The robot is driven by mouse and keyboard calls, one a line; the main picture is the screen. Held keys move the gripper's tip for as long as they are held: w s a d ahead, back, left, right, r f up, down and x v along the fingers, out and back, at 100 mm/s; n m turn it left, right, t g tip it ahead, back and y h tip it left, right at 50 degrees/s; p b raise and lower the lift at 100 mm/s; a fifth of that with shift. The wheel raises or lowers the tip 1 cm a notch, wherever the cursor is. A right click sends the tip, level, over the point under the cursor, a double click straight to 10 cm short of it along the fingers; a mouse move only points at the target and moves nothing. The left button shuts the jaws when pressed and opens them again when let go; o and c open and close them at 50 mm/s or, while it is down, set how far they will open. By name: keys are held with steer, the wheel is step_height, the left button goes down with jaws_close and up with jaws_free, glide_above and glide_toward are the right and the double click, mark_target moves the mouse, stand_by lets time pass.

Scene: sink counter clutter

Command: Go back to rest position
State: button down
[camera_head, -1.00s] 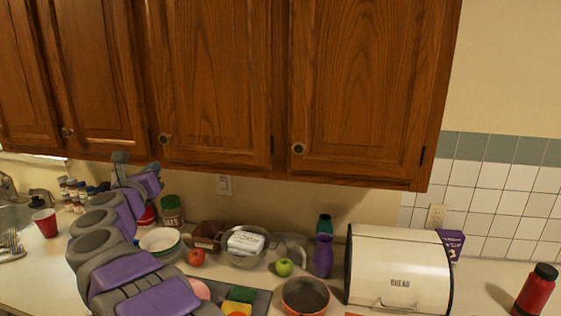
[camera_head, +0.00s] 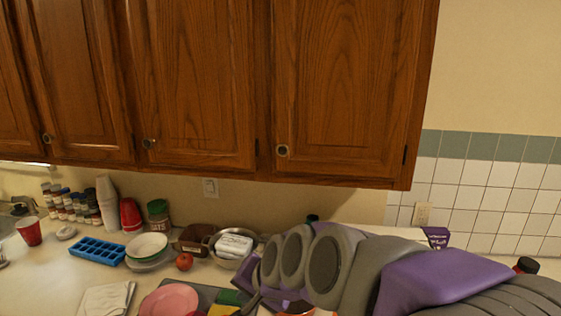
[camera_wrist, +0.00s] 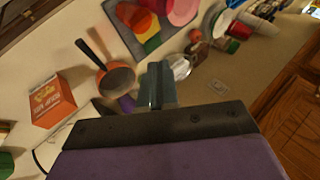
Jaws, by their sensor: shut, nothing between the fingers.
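My gripper (camera_wrist: 158,84) shows in the wrist view as two grey fingers pressed together, with nothing between them. It is above the counter, near the orange-rimmed pan (camera_wrist: 118,80) in the picture. In the head view my purple and grey arm is folded across the lower right. I cannot clearly make out the fingertips there. The arm hides most of the bread box, the purple vase and the green apple.
The counter holds a blue ice tray (camera_head: 97,250), a white bowl (camera_head: 148,246), a red tomato (camera_head: 184,262), a pink plate (camera_head: 170,300) and a metal colander with a white package (camera_head: 234,246). An orange box (camera_wrist: 52,101) stands beside the pan. Wooden cabinets (camera_head: 200,90) hang above.

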steer(key=s+d+f+n+g+h, duration=0.1)
steer(key=s+d+f+g, duration=0.1)
steer(key=s+d, duration=0.4)
steer(key=s+d+f+n+g+h, duration=0.1)
steer(key=s+d+f, duration=0.4)
steer(key=s, duration=0.7)
steer(key=s+d+f+n+g+h, duration=0.2)
steer(key=s+d+f+g+h, duration=0.1)
steer(key=s+d, duration=0.6)
steer(key=shift+d+f+g, duration=0.25)
steer(key=shift+f+g, duration=0.3)
steer(key=shift+g, duration=0.15)
steer(key=shift+s, duration=0.1)
